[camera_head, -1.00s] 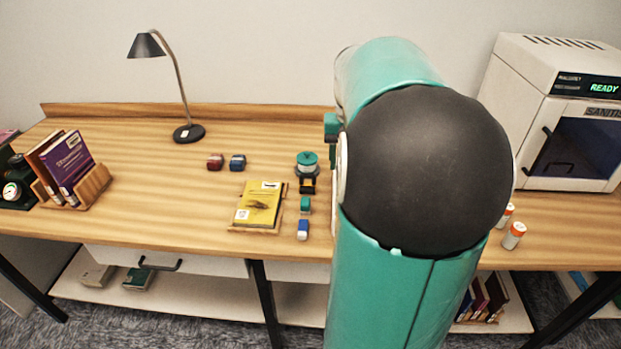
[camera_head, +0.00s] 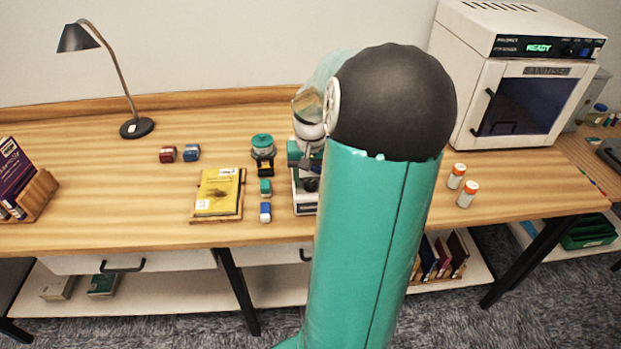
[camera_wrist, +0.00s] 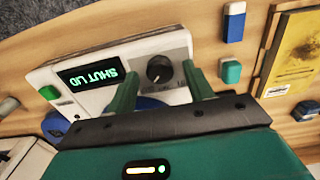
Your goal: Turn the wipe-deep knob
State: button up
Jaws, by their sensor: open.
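A dark round knob (camera_wrist: 159,69) sits on a grey panel of a white machine (camera_wrist: 95,98) in the wrist view. Small lettering beside the knob is too small to read. Left of it a lit display (camera_wrist: 90,77) reads "SHUT LID", upside down in this view. My gripper (camera_wrist: 159,78) is open, with its two green fingers on either side of the knob in the picture. I cannot tell whether they touch it.
A yellow book (camera_head: 217,192) on a wooden stand, a green block (camera_head: 265,187) and a blue-white block (camera_head: 265,212) lie left of the machine. Two orange-capped bottles (camera_head: 462,188) and a white cabinet reading "READY" (camera_head: 465,75) stand right. The left tabletop is mostly clear.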

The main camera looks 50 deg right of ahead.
jog(key=shift+f, duration=0.3)
jog(key=c, duration=1)
jog(key=n, duration=0.4)
jog(key=shift+n, duration=2.4)
